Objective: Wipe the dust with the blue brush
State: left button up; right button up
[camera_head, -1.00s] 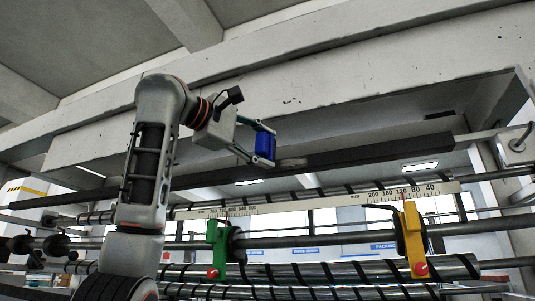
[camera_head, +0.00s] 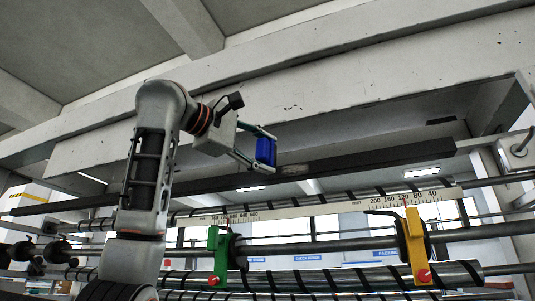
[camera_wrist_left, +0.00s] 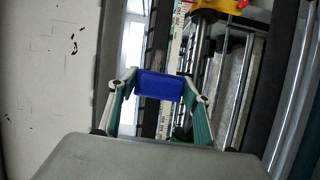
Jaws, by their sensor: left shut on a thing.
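My left gripper (camera_head: 258,148) is shut on a blue block-shaped brush (camera_head: 265,151). In the head view it holds the brush just above and left of a dull brownish-grey patch (camera_head: 294,170) on a long dark bar; this patch looks like dust. A gap in the picture separates brush and patch; I cannot tell their distance in depth. In the left wrist view the brush (camera_wrist_left: 160,85) sits between the two fingertips, its blue face toward the camera. Any bristles are hidden. My right gripper is not in view.
The long dark bar (camera_head: 380,159) crosses below the white concrete beam (camera_head: 290,106). Under it are a ruler strip (camera_head: 350,205), rollers (camera_head: 300,276), a green clamp (camera_head: 217,257) and a yellow clamp (camera_head: 417,247). Open space lies around the brush.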

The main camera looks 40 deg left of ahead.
aim_at(313, 166)
pick_arm(q)
jog(key=shift+w+a, duration=0.1)
jog(key=shift+w, duration=0.2)
jog(key=w+p, duration=0.2)
jog(key=w, duration=0.1)
jog(key=shift+w+a+r, duration=0.1)
jog(key=shift+w+a, duration=0.15)
jog(key=shift+a, duration=0.15)
jog(key=shift+w+a+p, duration=0.15)
jog(key=shift+w+p, duration=0.1)
jog(key=shift+w, duration=0.4)
jog(key=shift+w+a+p, duration=0.15)
jog(key=shift+w+p, duration=0.05)
jog(key=shift+w, duration=0.45)
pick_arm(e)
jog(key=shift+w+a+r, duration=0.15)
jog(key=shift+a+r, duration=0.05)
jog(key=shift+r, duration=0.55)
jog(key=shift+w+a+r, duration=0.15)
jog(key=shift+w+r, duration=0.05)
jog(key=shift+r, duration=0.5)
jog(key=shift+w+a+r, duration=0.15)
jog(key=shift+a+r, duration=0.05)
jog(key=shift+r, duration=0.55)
